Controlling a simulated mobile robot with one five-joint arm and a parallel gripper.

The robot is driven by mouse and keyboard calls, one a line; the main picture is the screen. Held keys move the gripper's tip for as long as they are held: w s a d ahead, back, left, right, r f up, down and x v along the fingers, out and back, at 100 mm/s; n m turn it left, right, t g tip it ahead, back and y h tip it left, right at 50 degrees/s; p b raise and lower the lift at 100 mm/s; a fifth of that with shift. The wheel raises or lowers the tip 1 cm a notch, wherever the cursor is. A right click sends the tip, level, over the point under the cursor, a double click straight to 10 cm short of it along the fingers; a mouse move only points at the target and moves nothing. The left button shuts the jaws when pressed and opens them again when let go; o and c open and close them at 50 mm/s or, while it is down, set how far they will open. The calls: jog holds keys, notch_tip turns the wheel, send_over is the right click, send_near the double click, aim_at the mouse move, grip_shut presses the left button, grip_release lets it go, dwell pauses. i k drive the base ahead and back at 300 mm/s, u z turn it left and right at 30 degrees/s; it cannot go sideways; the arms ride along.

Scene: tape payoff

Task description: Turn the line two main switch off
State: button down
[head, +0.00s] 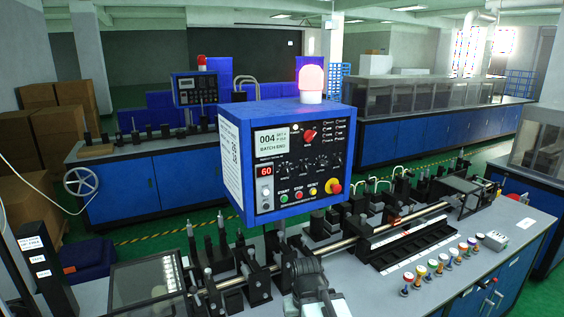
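A blue control box (240,190) stands at the centre of the head view. Its black front panel carries a display reading 004 BATCH END, a red knob (309,135) at upper middle, a lit red 60 readout, and START, STOP and RESET buttons. A red mushroom button on a yellow base (333,187) is at its lower right. No line two label is legible, so I cannot tell which control is that main switch. A grey jointed part at the bottom centre appears to be my gripper (315,286), below the box; its fingers cannot be made out.
A lit red beacon (311,80) tops the box. A grey bench (440,285) carries rods, black fixtures and several coloured knobs (438,263). A second blue machine with a small panel (195,88) stands behind at left. Cardboard boxes (60,135) are at far left.

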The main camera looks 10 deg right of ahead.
aim_at(308, 135)
jog(key=u, duration=1.75)
jog(key=k, duration=0.35)
